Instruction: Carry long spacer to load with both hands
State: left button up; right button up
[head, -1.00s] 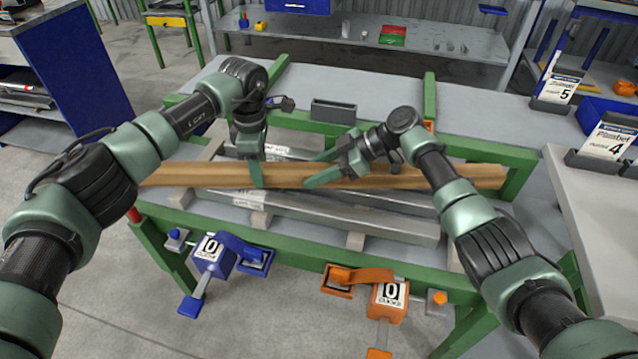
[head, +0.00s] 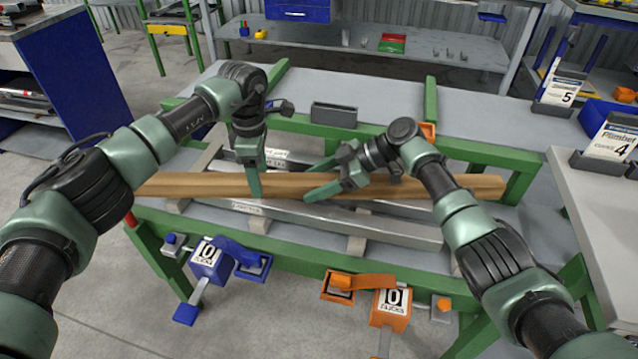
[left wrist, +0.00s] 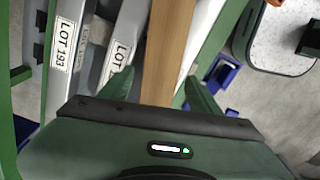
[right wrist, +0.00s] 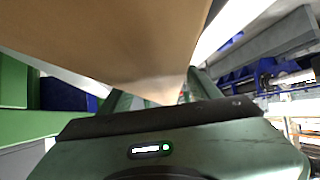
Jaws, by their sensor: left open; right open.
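The long spacer, a long brown wooden beam (head: 440,186), lies left to right across the middle of the table, over or between grey metal bars (head: 345,222). Its exact contact below is hidden. My left gripper (head: 256,190) points down at the beam left of its middle. In the left wrist view its open fingers stand on either side of the beam (left wrist: 168,50). My right gripper (head: 318,180) reaches the beam near its middle from the right, fingers apart. In the right wrist view the beam (right wrist: 120,45) fills the space above and between the fingers, hiding part of them.
The bars rest on pale cross blocks (head: 356,244) within a green table frame (head: 300,262). Blue (head: 210,258) and orange (head: 388,308) units marked 0 hang at the front. A grey tray (head: 334,115) stands behind. Sign holders (head: 605,140) occupy the right bench.

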jog(key=shift+d+r, duration=0.15)
jog(key=shift+d, duration=0.05)
jog(key=v, duration=1.1)
jog(key=shift+d+r, duration=0.15)
jog(key=shift+d, duration=0.05)
pick_arm(q)
notch_tip(320, 180, up, 10)
jog(key=shift+r, duration=0.2)
pick_arm(e)
jog(key=shift+r, duration=0.1)
